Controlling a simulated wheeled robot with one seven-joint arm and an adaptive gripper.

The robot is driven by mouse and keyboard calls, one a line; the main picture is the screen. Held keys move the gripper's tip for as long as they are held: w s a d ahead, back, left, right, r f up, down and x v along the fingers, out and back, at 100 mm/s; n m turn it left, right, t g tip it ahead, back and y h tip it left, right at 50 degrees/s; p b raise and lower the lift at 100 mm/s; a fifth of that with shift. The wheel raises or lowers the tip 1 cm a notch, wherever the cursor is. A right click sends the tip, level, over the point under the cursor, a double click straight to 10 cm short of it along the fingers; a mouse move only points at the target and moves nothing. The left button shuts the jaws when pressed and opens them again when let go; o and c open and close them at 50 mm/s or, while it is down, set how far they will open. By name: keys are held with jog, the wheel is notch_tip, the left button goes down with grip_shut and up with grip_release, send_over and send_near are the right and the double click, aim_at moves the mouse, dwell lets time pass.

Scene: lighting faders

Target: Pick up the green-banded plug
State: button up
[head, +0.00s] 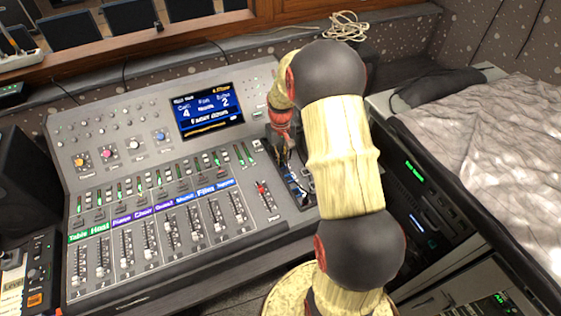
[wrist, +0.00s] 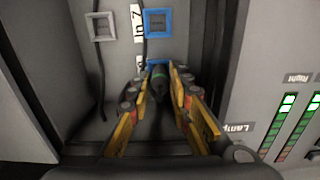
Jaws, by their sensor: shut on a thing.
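In the head view, my gripper (head: 285,165) reaches down to the right end of the mixing console, partly hidden by my arm, and the plug cannot be made out there.
A grey-framed socket (wrist: 100,26) and another blue-framed socket (wrist: 157,23) lie farther up the recess. A black cable (wrist: 101,75) runs along its left. The console (head: 150,180) carries faders and a screen (head: 208,110). A grey cloth (head: 480,130) lies at right.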

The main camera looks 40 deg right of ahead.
aim_at(281, 156)
grip_shut()
jog(key=shift+r, duration=0.4)
notch_tip(281, 156, up, 9)
jog(key=p, duration=0.3)
notch_tip(281, 156, up, 3)
jog(key=p, duration=0.2)
jog(key=shift+r+p, duration=0.1)
jog(key=shift+p, duration=0.3)
